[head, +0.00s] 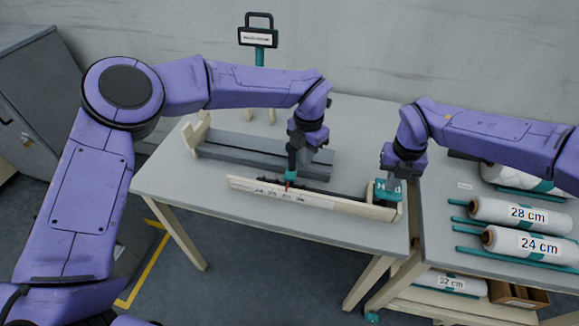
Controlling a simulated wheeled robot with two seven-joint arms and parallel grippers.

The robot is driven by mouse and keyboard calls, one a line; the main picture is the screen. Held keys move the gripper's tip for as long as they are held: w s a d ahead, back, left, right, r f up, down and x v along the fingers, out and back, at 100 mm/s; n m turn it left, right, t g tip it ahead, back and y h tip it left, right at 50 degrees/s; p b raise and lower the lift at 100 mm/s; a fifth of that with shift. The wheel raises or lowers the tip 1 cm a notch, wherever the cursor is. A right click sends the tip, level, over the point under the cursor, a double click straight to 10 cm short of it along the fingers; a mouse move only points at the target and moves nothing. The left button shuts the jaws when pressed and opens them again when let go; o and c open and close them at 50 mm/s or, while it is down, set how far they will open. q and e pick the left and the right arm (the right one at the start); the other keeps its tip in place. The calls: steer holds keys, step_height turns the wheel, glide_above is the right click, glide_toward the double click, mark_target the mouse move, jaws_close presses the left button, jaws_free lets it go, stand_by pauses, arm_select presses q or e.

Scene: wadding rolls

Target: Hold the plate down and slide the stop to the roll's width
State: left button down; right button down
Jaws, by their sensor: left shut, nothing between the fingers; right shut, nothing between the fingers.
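The teal plate (384,194), with partly hidden lettering, sits at the right end of a pale ruler rail (310,201) on the table. My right gripper (390,172) is shut and empty, right at the plate's top; contact is hard to tell. The stop (291,170), a teal upright piece with a red mark at its foot, stands along the rail left of the plate. My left gripper (294,147) is shut and empty at the stop's top; whether it touches is unclear. Rolls labelled 28 cm (490,211) and 24 cm (500,239) lie on the right-hand table.
A grey trough (225,156) with a pale end board lies behind the rail. A sign (258,38) stands on a teal post at the back. A 32 cm roll (440,281) and a cardboard box (515,294) are on the lower shelf. The table's front left is clear.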

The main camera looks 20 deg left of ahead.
mark_target(292, 152)
arm_select(q)
steer(key=shift+a, duration=0.55)
arm_select(e)
steer(key=shift+s+f, duration=0.1)
arm_select(q)
steer(key=shift+a, duration=1.4)
steer(key=shift+d, duration=1.3)
arm_select(e)
step_height(292, 152, up, 8)
